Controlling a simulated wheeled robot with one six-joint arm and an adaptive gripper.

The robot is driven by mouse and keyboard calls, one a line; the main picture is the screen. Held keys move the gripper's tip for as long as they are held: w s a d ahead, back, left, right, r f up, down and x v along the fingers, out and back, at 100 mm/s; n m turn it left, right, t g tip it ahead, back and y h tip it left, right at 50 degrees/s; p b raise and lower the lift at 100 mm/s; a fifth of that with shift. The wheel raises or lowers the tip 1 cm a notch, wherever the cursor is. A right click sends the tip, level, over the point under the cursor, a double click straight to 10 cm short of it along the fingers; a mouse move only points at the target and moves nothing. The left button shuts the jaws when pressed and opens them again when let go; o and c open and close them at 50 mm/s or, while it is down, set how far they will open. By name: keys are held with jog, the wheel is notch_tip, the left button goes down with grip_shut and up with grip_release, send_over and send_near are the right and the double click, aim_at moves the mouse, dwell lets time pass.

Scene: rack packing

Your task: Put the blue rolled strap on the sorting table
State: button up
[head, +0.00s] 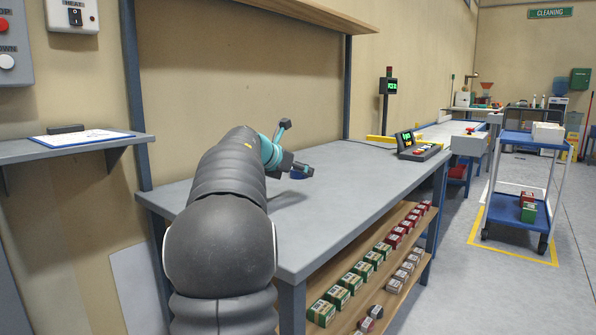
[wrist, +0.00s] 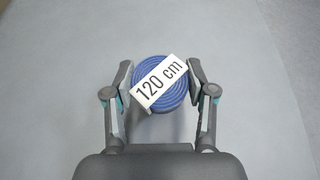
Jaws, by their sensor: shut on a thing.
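The blue rolled strap (wrist: 161,66) is a flat coil with a white "120 cm" label, seen in the wrist view between the two fingers of my gripper (wrist: 160,80). The fingers press on its left and right sides. In the head view the strap (head: 297,175) shows as a small blue patch under my gripper (head: 302,170). It is over the grey table (head: 330,205), close to the surface; I cannot tell whether it touches. My arm hides the table's near left part.
A device with a lit display (head: 418,147) stands at the table's far right end. Small red, green and grey boxes (head: 350,283) line the wooden shelf below. A wall shelf (head: 315,14) hangs above the back. The table's middle is clear. A blue cart (head: 528,190) stands at right.

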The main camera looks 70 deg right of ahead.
aim_at(298, 197)
jog(key=shift+f+b, duration=2.35)
jog(key=shift+f, duration=0.55)
jog(key=o, duration=1.4)
